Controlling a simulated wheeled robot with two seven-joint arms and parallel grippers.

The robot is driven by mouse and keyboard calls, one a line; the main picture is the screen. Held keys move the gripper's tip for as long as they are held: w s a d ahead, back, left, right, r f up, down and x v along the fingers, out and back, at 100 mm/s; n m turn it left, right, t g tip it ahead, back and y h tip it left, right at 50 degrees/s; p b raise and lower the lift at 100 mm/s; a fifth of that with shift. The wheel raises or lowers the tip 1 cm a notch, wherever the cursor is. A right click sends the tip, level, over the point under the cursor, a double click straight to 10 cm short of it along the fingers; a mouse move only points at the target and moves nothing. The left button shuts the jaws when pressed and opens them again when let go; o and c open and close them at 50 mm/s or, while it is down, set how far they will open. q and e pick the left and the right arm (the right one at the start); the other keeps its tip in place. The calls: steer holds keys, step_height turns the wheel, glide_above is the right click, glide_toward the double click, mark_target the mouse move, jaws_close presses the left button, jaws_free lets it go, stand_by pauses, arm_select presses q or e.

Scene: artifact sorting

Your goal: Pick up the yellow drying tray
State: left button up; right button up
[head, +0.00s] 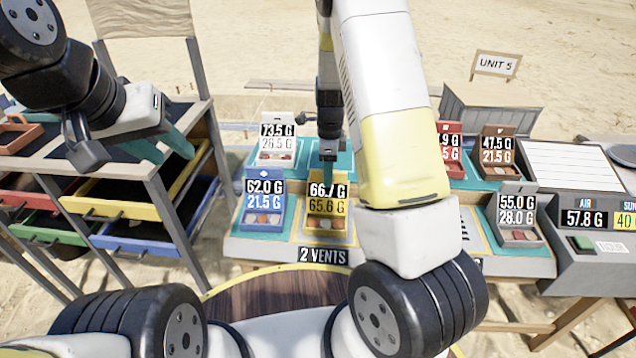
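The yellow drying tray (326,223) sits at the middle of the teal-and-white bench, behind the "2 VENTS" label. It holds several small pieces and has an upright display reading 66.7 G over 65.6 G. My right gripper (328,160) points down just behind or above its display; teal finger shows there. Contact with the tray and the finger gap cannot be made out.
A blue tray (264,216) stands close left of the yellow one; a white tray (277,150) is behind. Grey (519,235), red (452,165) and brown (497,168) trays are at the right. My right forearm hides the bench middle. A drawer rack (160,185) stands left.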

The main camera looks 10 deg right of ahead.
steer(key=shift+c, duration=0.2)
jaws_close()
stand_by(1.1)
